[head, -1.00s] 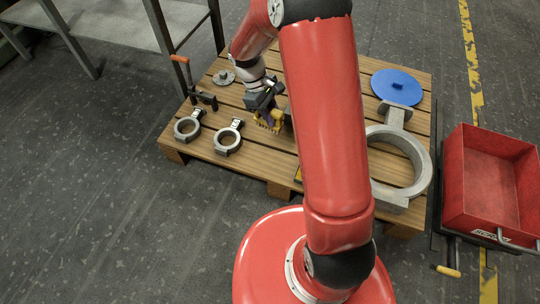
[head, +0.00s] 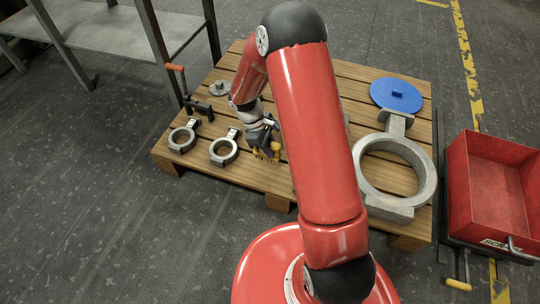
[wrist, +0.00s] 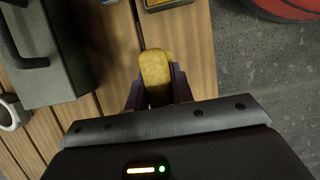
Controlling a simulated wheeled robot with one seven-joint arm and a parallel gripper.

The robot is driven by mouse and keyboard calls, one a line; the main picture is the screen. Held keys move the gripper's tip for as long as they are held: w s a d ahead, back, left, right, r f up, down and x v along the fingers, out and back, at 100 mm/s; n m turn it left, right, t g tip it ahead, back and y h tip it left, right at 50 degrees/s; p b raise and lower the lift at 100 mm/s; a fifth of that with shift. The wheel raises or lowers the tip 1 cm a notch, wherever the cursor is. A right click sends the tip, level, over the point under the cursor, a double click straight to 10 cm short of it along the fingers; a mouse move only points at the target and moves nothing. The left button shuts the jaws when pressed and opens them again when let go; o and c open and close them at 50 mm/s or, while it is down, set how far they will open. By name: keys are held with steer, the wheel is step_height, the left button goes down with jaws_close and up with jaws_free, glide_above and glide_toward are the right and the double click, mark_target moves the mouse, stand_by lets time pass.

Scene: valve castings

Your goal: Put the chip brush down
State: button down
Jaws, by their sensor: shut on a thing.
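The chip brush shows in the wrist view as a rounded yellow block (wrist: 156,72) between my two dark fingers. In the head view its yellow part (head: 266,155) is at the end of my arm, over the front middle of the wooden pallet. My gripper (wrist: 158,88) is shut on it. In the head view my gripper (head: 264,140) is small and partly hidden. I cannot tell whether the brush touches the pallet boards.
The pallet (head: 250,180) also carries two small ring castings (head: 183,139) (head: 224,150), a clamp (head: 197,104), a large ring casting (head: 398,205) and a blue disc (head: 396,95). A grey box with a handle (wrist: 65,85) lies left of my gripper. A red bin (head: 490,190) stands right.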

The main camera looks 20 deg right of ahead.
steer(key=shift+f+b, duration=0.4)
steer(key=shift+f, duration=1.7)
steer(key=shift+f, duration=0.15)
steer(key=c, duration=1.2)
jaws_free()
